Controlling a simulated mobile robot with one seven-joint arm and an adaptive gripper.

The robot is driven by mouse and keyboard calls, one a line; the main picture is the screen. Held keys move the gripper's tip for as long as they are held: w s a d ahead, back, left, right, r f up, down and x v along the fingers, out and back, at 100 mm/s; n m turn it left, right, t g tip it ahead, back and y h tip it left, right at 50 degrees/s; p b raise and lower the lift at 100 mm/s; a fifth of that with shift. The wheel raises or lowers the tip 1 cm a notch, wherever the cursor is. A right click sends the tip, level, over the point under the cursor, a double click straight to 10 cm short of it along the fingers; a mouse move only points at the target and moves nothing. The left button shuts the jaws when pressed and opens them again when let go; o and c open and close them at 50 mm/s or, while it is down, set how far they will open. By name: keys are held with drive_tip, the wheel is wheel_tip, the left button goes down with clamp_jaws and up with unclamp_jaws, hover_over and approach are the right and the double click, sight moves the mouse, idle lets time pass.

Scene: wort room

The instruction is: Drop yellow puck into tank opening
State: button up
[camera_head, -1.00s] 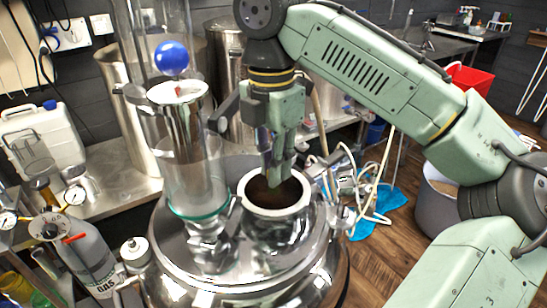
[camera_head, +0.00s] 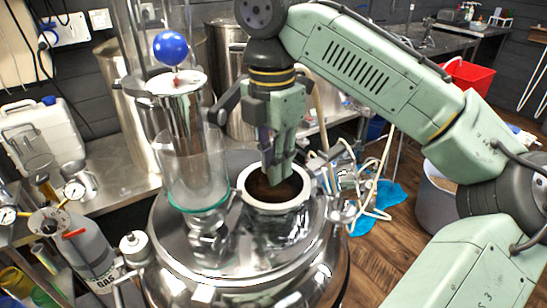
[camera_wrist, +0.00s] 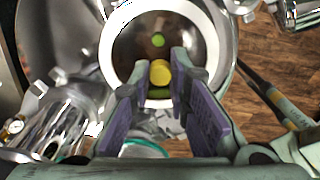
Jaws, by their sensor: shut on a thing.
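The yellow puck (camera_wrist: 160,73) sits between the fingertips of my gripper (camera_wrist: 160,82) in the wrist view. My gripper (camera_head: 278,180) is shut on it and points down over the tank opening (camera_head: 256,204). The fingertips overlap the opening's inside in the head view, where the puck itself is hidden. In the wrist view the opening's pale rim (camera_wrist: 112,45) surrounds a dark brown inside, with the puck in front of it. The steel tank (camera_head: 240,262) stands below. A small green spot (camera_wrist: 158,40) shows inside the opening.
A clear glass cylinder (camera_head: 190,165) with a steel cup stands on the tank lid, left of the opening. A blue ball (camera_head: 170,48) is above it. A gas bottle (camera_head: 85,250) and gauges are at left. Hoses (camera_head: 385,170) lie at right.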

idle(0.4)
drive_tip(key=o, duration=0.7)
drive_tip(key=shift+o, duration=0.2)
wheel_tip(320, 180, up, 8)
drive_tip(key=shift+w+f, duration=0.1)
drive_tip(key=shift+f, duration=0.15)
idle(0.3)
